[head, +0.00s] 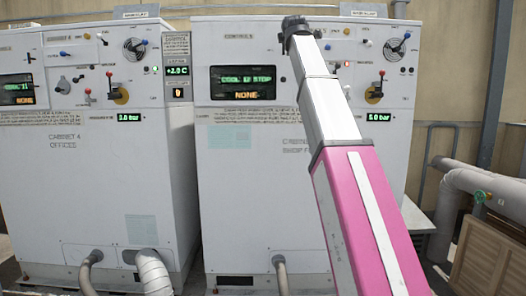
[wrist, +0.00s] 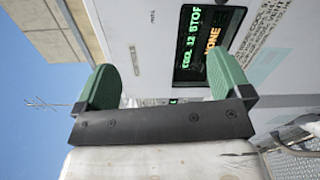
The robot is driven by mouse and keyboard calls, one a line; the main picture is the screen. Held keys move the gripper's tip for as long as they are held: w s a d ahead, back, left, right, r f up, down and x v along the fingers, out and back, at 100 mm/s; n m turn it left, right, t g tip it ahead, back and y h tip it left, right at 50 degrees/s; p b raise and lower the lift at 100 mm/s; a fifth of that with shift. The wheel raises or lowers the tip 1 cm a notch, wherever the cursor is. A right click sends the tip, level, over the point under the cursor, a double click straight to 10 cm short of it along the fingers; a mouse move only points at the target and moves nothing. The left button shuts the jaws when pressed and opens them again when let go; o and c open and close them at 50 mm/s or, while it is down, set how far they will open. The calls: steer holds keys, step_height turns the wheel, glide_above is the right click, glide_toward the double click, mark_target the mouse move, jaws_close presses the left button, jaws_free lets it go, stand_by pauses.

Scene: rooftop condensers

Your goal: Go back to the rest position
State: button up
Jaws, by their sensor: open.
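My gripper shows in the wrist view (wrist: 165,78) with its two green fingers wide apart and nothing between them. In the head view my arm reaches up from the lower right, and its dark end (head: 296,27) is in front of the top of the right cabinet (head: 240,190). The fingers are too small to make out there. The cabinet's dark display (head: 243,82) has green text and "NONE" in orange. In the wrist view the same display (wrist: 208,43) appears turned sideways, beyond the right finger. My arm hides part of this cabinet's front.
A left cabinet (head: 75,185) stands beside it with a narrow gap. Both carry knobs, red levers and a round fan-like dial. Hoses (head: 152,270) leave the cabinets low down.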

steer(key=w+d+f+m+g, duration=0.1)
steer(key=w+f+m+g, duration=0.15)
steer(key=f, duration=1.15)
steer(key=w+d+f+m+g, duration=0.1)
steer(key=w+f+m+g, duration=0.15)
steer(key=f, duration=1.15)
steer(key=s+d+f+m+g, duration=0.1)
steer(key=s+f+m+g, duration=0.1)
steer(key=f, duration=1.2)
steer(key=s+d+f+m+g, duration=0.1)
steer(key=f+m+g, duration=0.15)
steer(key=f, duration=1.25)
steer(key=s+d+f+m+g, duration=0.15)
steer(key=s+f, duration=0.25)
steer(key=f, duration=0.4)
steer(key=s+d+f+m+g, duration=0.1)
steer(key=s+f+m, duration=0.1)
steer(key=s+f, duration=0.45)
steer(key=s+d+f+m+g, duration=0.1)
steer(key=s+f+m, duration=0.1)
steer(key=f, duration=0.7)
steer(key=s+d+f+m+g, duration=0.1)
steer(key=s+f+m+g, duration=0.3)
steer(key=s+f, duration=1.1)
steer(key=shift+s+f+m+g, duration=0.35)
steer(key=shift+s+m, duration=0.25)
steer(key=shift+s, duration=0.5)
steer(key=shift+d, duration=0.1)
